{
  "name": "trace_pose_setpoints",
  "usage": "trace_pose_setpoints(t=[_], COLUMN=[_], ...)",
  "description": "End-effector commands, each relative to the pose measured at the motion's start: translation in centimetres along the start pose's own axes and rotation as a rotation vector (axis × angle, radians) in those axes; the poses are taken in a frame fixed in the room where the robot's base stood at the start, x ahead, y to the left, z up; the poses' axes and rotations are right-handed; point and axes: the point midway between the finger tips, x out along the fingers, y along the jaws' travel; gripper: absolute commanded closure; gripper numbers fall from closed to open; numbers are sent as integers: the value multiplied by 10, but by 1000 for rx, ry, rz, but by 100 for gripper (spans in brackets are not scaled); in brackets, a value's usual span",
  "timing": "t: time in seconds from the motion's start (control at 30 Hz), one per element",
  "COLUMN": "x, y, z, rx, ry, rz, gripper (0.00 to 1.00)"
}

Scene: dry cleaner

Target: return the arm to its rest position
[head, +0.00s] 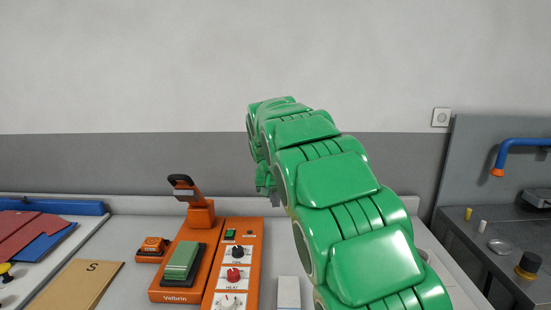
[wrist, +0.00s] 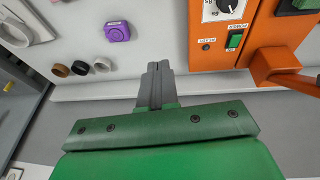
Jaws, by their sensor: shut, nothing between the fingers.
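My green arm (head: 340,190) reaches out over the counter from the lower right in the head view, raised in a bent curve. My gripper (wrist: 157,68) shows in the wrist view with its two grey fingers together and nothing between them. It is above the counter's edge strip, left of the orange machine.
An orange press (head: 193,249) with a raised handle and an orange control box (head: 233,270) stand on the counter (head: 125,228). A purple item (wrist: 117,31) and several small rings lie left of the fingers in the wrist view. A blue pipe (head: 520,143) is at right.

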Motion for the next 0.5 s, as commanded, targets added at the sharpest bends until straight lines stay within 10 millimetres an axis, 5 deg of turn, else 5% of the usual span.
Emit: trace_pose_setpoints(t=[0.5], x=[-62], y=[74], z=[91], rx=[-19], ry=[-52], rz=[-8], gripper=[100])
